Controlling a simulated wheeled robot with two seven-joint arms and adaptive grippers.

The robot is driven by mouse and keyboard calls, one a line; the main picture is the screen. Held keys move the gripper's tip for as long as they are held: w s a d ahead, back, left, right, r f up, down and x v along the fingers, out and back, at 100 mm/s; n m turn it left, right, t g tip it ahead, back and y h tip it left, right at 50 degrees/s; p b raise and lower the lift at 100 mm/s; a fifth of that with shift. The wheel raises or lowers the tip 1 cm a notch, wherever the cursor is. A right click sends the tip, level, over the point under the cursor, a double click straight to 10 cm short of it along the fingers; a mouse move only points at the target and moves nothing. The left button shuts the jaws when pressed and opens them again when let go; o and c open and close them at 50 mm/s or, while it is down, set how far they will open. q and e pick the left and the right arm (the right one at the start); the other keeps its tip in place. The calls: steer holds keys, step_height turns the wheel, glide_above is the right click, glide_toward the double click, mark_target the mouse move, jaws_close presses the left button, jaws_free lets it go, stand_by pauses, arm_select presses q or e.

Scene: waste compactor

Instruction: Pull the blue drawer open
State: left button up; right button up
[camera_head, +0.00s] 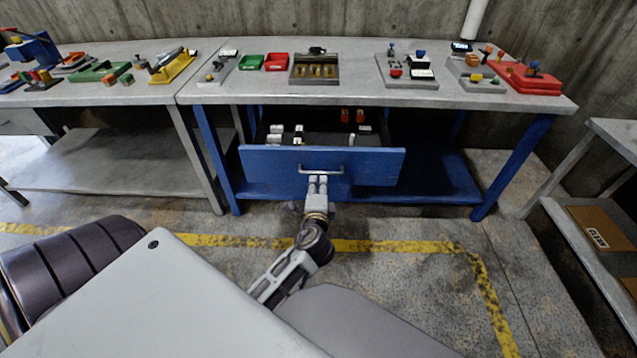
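The blue drawer (260,164) under the middle workbench stands pulled out, and its inside shows. Its front has a grey bar handle (339,169). My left gripper (318,179) is at the middle of the handle from the front, its two fingers close together. It looks shut on the handle, though the fingertips are small here and the exact contact is hard to see. My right gripper is not in view.
Small white and red items (345,116) lie in the drawer. The workbench top (360,94) bears trays, red and green bins and tools. Another bench (100,165) stands left and a shelf unit (570,230) right. Open floor with yellow lines lies in front.

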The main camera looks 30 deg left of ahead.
arm_select(q)
steer(key=shift+v, duration=1.65)
steer(key=shift+d, duration=0.1)
